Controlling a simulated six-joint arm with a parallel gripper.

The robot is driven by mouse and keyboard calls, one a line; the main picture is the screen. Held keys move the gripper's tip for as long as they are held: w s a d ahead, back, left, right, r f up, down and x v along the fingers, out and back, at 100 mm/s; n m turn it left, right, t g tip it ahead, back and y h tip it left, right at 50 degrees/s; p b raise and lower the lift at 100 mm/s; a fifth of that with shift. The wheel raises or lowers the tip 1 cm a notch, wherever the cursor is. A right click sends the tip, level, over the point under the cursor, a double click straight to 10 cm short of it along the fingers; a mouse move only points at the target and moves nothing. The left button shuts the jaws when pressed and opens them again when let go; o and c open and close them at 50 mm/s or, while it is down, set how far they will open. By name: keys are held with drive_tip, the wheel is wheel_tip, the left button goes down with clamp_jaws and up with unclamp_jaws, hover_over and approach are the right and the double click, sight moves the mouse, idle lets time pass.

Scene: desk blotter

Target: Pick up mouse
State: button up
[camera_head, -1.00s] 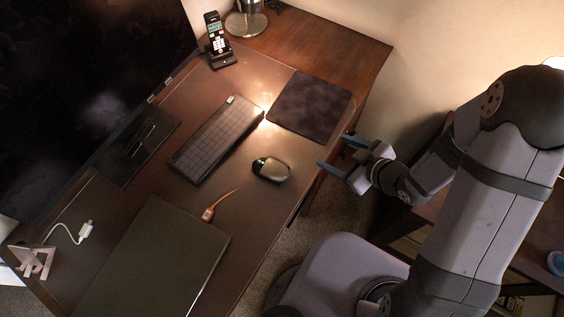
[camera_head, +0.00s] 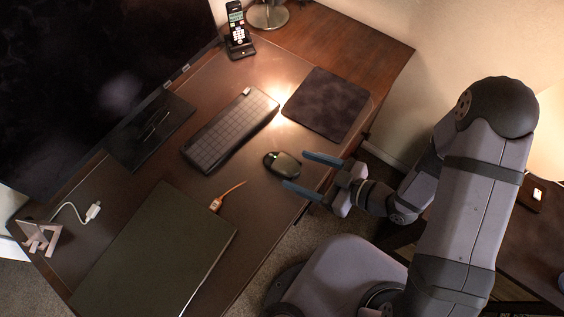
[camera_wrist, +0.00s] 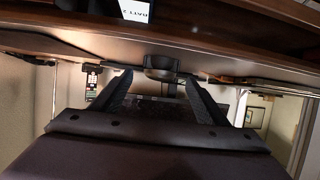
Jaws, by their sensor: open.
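The black mouse (camera_head: 282,164) lies on the brown desk, near its front edge, to the right of the keyboard. My gripper (camera_head: 296,171) is open, its two blue fingers pointing left toward the mouse, with the tips close to its right end. I cannot tell whether they touch it. In the wrist view, a dark rounded shape that looks like the mouse (camera_wrist: 162,64) sits just beyond and between the spread fingertips (camera_wrist: 157,78). Nothing is held.
The keyboard (camera_head: 230,130) lies left of the mouse, the dark mouse pad (camera_head: 326,104) behind it.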

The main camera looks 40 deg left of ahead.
sight(295, 169)
drive_tip(key=shift+p+x, duration=0.6)
drive_tip(key=shift+x, duration=2)
drive_tip(key=c, duration=1.2)
